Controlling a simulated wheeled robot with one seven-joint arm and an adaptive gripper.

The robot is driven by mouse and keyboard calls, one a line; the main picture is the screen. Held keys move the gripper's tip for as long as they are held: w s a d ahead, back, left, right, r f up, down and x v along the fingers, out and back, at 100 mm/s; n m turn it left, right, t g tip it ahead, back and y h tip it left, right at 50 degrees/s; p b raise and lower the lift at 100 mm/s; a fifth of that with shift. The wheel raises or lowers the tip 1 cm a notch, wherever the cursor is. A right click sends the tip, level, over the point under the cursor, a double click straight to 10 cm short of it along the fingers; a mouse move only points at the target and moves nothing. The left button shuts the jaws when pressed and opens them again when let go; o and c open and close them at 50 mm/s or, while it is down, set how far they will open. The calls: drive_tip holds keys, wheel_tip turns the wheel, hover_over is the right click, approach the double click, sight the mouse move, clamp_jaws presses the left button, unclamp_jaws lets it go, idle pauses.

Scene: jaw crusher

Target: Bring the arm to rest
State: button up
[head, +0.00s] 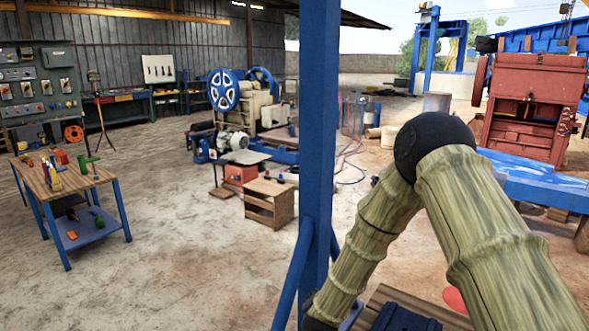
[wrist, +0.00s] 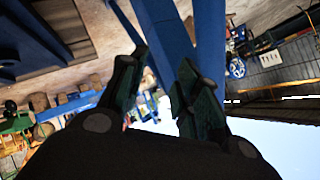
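My arm (head: 480,220) rises in the right part of the head view, bent at a black elbow joint (head: 434,140), with wood-textured links. Its left link slopes down towards the foot of a blue post (head: 320,120); the head view does not show my gripper. In the wrist view my gripper (wrist: 163,62) has its two dark fingers apart, with nothing seen held between them. A blue beam (wrist: 168,35) shows behind the fingers. The wrist picture is turned over, with sky at its lower right.
A wooden-topped workbench (head: 100,178) with tools stands at left. A red crusher machine (head: 530,100) and a blue beam (head: 540,185) stand at right. A wooden crate (head: 270,203) stands mid-floor. Open concrete floor (head: 190,260) lies between the bench and the blue post.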

drive_tip(key=s+d+f+n+g, duration=0.35)
drive_tip(key=s+f, duration=0.55)
drive_tip(key=s, duration=0.3)
drive_tip(key=s+d+f+n+g, duration=0.2)
drive_tip(key=s+d+f, duration=0.3)
drive_tip(key=s+f, duration=0.5)
drive_tip(key=s+d+f+n+g, duration=0.1)
drive_tip(key=s+d+g, duration=0.2)
drive_tip(key=s, duration=1.1)
drive_tip(key=s+d+n+g, duration=0.2)
drive_tip(key=s+d+g, duration=0.1)
drive_tip(key=s, duration=1.2)
drive_tip(key=shift+d+f+y, duration=0.4)
drive_tip(key=shift+d, duration=0.15)
